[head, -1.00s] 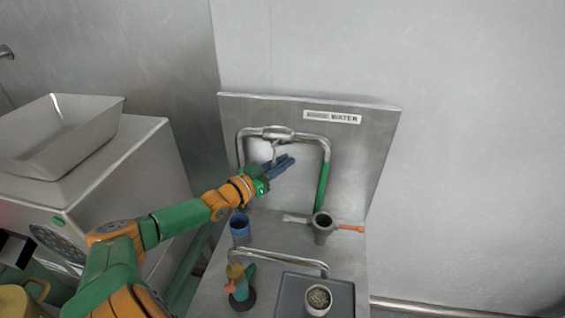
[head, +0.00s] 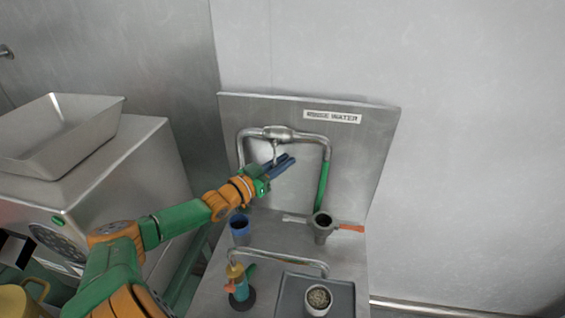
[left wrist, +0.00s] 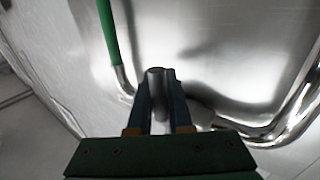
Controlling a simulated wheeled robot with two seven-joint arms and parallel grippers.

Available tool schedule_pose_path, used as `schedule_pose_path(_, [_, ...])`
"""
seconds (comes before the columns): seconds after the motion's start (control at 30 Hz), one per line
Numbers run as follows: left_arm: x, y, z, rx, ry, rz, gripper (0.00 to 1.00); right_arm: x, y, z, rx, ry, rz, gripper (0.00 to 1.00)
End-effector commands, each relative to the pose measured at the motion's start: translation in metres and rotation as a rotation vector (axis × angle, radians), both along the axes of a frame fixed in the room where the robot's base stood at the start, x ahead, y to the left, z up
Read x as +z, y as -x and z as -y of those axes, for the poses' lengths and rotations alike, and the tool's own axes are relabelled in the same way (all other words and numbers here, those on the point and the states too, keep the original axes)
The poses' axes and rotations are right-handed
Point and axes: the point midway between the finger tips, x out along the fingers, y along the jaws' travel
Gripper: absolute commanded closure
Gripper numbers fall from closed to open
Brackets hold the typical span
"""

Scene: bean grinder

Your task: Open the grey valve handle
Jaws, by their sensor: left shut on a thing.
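The grey valve handle (head: 275,152) hangs down from the valve body (head: 278,132) in the middle of the bent steel pipe on the back panel. My left gripper (head: 283,165) reaches in from the left, in front of the panel, with its blue fingers at the handle's lower end. In the left wrist view the round grey handle (left wrist: 157,82) sits between the two fingers of my left gripper (left wrist: 158,95), which are shut on it. The fingers partly hide the handle. My right gripper is not in view.
A pipe with a green sleeve (head: 323,186) runs down right of the handle. Below stand a blue cup (head: 240,228), a portafilter-like holder with an orange handle (head: 323,226), a low steel rail (head: 285,254) and a cup of grains (head: 318,299). A steel machine (head: 110,165) stands left.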

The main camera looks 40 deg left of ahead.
Motion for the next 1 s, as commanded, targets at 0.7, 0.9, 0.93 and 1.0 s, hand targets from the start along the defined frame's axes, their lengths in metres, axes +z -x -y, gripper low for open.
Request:
schedule_pose_path(0.7, [0.013,-0.012,0.022,0.000,0.400,0.223,1.00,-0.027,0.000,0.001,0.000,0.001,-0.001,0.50])
schedule_pose_path(0.9, [0.018,-0.014,0.026,0.000,0.479,0.266,1.00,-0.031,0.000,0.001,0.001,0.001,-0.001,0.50])
schedule_pose_path(0.93, [0.018,-0.015,0.026,0.000,0.488,0.270,1.00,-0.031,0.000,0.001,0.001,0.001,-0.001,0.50])
schedule_pose_path(1.0, [0.020,-0.015,0.027,0.000,0.505,0.280,1.00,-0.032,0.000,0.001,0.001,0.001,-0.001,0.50])
